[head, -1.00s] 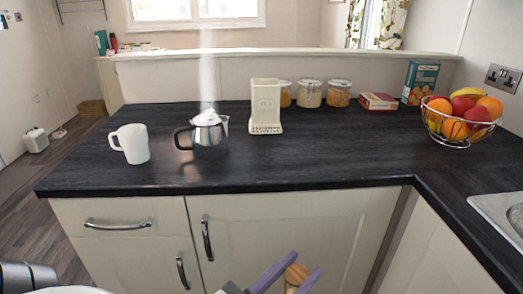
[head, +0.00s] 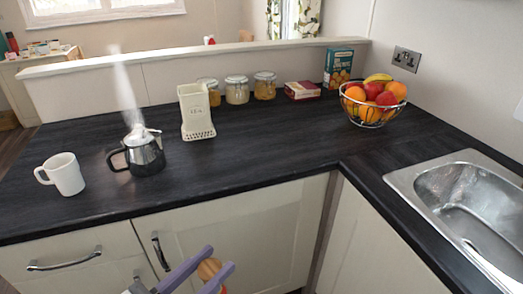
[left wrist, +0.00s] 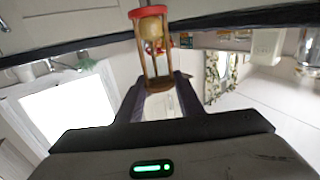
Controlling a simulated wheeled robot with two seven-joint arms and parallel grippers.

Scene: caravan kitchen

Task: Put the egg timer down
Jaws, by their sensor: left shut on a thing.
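My left gripper (head: 220,257) has purple fingers and is low in the head view, in front of the cupboard doors and below the counter's front edge. It is shut on the egg timer (head: 209,269), whose round wooden end shows between the fingers. In the left wrist view the egg timer (left wrist: 153,45) is an hourglass with a red end, a wooden end and thin posts, held at the fingertips. The dark counter (head: 255,168) has a wide bare stretch. My right gripper is not in view.
A white mug (head: 66,174), a steaming metal teapot (head: 146,155) and a cream tea canister (head: 196,112) stand on the counter's left half. Several jars, boxes and a fruit bowl (head: 372,103) stand at the back. A steel sink (head: 460,200) is at right.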

